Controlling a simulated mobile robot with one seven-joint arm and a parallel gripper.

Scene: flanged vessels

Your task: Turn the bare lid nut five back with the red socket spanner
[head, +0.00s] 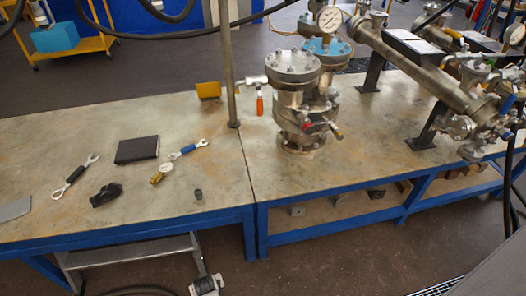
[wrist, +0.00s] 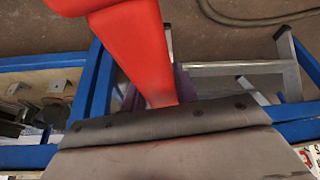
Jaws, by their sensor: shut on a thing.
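In the wrist view a large red tool (wrist: 140,50), which I take for the red socket spanner, rises from my gripper (wrist: 165,118) towards the upper left. My gripper is shut on it. Its socket end cannot be made out. In the head view a flanged vessel with a bare metal lid (head: 293,62) stands on the bench, nuts around its rim. Which nut is number five cannot be told. My gripper does not show in the head view, so its distance to the lid cannot be told.
Behind the bare lid is a blue lid (head: 326,47) with a gauge (head: 330,19). A post (head: 229,70) stands left of the vessel, near an orange-handled item (head: 259,105). Pipework (head: 420,75) fills the right. Spanners (head: 75,177) and a black block (head: 137,150) lie on the left bench.

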